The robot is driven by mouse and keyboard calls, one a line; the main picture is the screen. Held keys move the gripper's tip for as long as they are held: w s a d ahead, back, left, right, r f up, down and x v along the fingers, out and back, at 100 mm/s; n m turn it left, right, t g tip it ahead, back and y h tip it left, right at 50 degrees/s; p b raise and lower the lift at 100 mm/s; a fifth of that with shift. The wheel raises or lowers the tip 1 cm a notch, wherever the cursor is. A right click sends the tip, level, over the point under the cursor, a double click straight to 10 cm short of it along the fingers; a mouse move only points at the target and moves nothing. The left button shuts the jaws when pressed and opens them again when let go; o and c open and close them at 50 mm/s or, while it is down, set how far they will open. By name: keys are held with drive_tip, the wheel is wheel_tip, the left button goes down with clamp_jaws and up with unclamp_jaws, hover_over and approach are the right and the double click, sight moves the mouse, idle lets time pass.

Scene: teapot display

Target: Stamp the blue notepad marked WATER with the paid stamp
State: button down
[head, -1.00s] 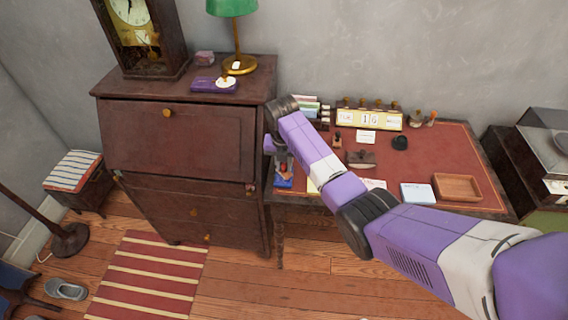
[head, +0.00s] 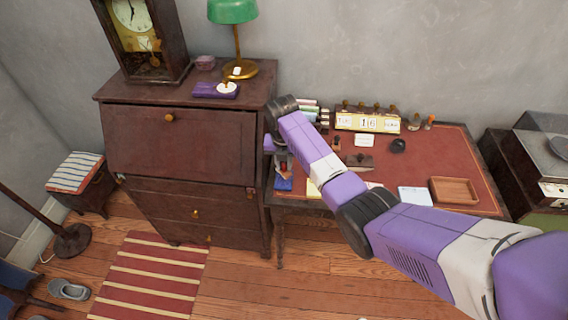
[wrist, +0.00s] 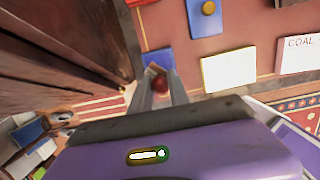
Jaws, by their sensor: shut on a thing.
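My gripper (wrist: 158,92) is shut on a stamp with a round dark-red knob (wrist: 160,84). In the head view my gripper (head: 283,160) is at the left end of the red-topped desk, beside the cabinet. A blue notepad (wrist: 158,58) lies just beyond the fingertips in the wrist view. It also shows below the gripper in the head view (head: 283,184). No lettering is readable on its visible part. The fingers hide the stamp's lower end, and I cannot tell whether it touches the pad. Neither the stamp's label nor its face shows.
A yellow-edged pad (wrist: 229,70) and a white pad lettered COAL (wrist: 298,54) lie to the right. A blue block with a brass-coloured knob (wrist: 206,12) is farther back. The dark cabinet (head: 185,145) closely borders the left side. A wooden tray (head: 454,191) stands at right.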

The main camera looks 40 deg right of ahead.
drive_tip(key=shift+r+p, duration=1.95)
drive_tip(key=shift+r, duration=0.4)
drive_tip(key=shift+f, duration=0.1)
